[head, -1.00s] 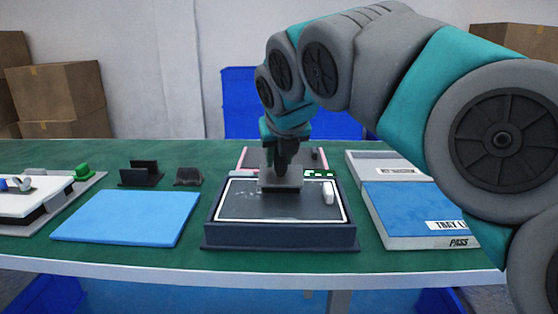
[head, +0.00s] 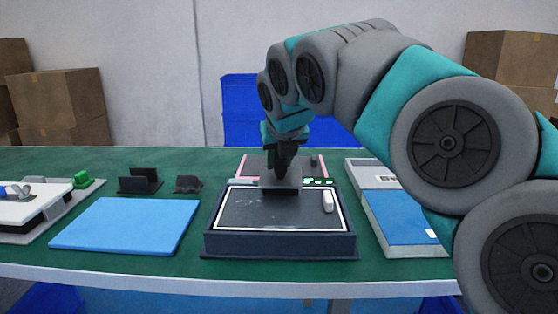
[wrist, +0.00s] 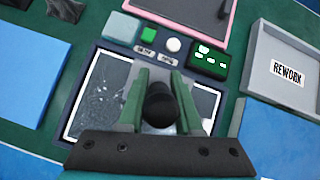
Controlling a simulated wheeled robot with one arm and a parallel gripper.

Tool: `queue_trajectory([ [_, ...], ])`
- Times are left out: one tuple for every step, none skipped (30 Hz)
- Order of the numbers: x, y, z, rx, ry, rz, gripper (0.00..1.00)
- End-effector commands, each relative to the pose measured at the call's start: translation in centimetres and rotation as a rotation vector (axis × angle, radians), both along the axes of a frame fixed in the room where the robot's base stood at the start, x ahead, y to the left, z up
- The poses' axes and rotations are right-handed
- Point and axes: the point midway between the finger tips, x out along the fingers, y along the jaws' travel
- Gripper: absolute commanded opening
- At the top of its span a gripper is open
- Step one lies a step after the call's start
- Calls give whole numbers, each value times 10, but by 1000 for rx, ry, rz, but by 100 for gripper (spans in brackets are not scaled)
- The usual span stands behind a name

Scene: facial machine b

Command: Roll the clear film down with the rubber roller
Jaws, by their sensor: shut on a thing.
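In the wrist view, the green fingers (wrist: 160,105) stand either side of the roller's round black handle (wrist: 159,103). Pale bubble-like marks show on the panel (wrist: 98,92) left of the fingers. The clear film is hard to make out from the panel. I cannot tell whether the roller touches it.
A small white oval piece (head: 328,201) lies on the panel's right side. A blue mat (head: 125,224) lies left, a blue-topped tray (head: 398,218) right. Behind the frame are a pink-edged tray (head: 245,164) and green-lit controls (head: 318,181). Dark holders (head: 140,180) stand back left.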

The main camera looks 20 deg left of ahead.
Motion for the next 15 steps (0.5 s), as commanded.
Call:
queue_trajectory([
  [1,0,3,2,-2,-1,0],
  [1,1,6,2,-2,-1,0],
  [1,1,9,2,-4,0,0],
  [1,1,12,2,-4,0,0],
  [1,1,14,1,-3,0,0],
  [1,1,17,1,-2,0,0],
  [0,1,20,0,-2,0,0],
  [0,1,23,1,-2,0,0],
  [1,0,27,1,-3,-1,0],
  [1,0,30,3,-3,-1,0],
  [1,1,33,3,-3,-1,0],
  [1,1,37,3,-3,-1,0],
  [1,1,39,2,-3,0,0],
  [1,0,42,3,-4,0,0],
  [0,0,46,3,-4,0,0],
])
